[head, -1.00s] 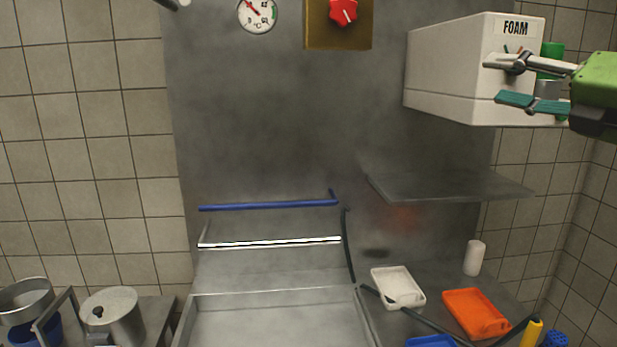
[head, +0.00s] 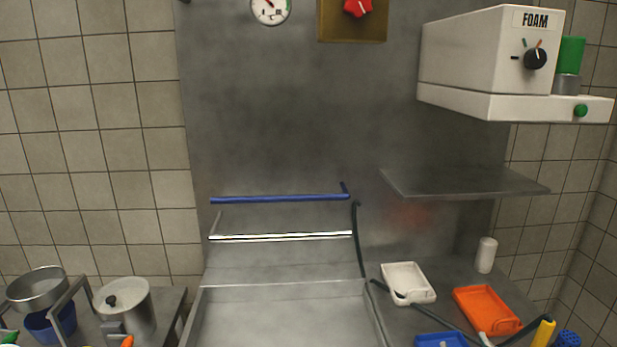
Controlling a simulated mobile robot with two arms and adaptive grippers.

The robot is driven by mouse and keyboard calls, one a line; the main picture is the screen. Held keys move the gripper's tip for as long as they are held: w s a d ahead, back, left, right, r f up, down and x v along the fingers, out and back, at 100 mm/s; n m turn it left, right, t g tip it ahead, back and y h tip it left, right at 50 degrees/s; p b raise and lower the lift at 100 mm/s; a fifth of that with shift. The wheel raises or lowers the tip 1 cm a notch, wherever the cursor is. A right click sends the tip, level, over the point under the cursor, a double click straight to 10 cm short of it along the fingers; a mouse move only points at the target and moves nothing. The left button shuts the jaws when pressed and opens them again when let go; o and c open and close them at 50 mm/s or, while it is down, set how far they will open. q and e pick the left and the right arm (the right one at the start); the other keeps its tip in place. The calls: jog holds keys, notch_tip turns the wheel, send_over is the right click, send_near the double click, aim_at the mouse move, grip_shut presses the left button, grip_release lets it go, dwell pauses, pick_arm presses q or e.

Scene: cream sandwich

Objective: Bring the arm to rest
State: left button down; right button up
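Neither of my grippers shows in the head view. The white foam machine (head: 470,55) hangs on the wall at the upper right, and its front is unobstructed. Its black knob (head: 535,58) has a pale pointer mark towards the left, with small coloured marks above it. A green button (head: 581,110) sits on the machine's lower ledge. A green cylinder (head: 570,60) stands at its right side, above a grey cup (head: 566,84).
A steel shelf (head: 465,181) juts out below the machine. A white tray (head: 408,283), an orange tray (head: 487,309) and a white cylinder (head: 486,255) are on the lower right counter. A steel basin (head: 285,310) lies front centre; a lidded pot (head: 125,305) stands left.

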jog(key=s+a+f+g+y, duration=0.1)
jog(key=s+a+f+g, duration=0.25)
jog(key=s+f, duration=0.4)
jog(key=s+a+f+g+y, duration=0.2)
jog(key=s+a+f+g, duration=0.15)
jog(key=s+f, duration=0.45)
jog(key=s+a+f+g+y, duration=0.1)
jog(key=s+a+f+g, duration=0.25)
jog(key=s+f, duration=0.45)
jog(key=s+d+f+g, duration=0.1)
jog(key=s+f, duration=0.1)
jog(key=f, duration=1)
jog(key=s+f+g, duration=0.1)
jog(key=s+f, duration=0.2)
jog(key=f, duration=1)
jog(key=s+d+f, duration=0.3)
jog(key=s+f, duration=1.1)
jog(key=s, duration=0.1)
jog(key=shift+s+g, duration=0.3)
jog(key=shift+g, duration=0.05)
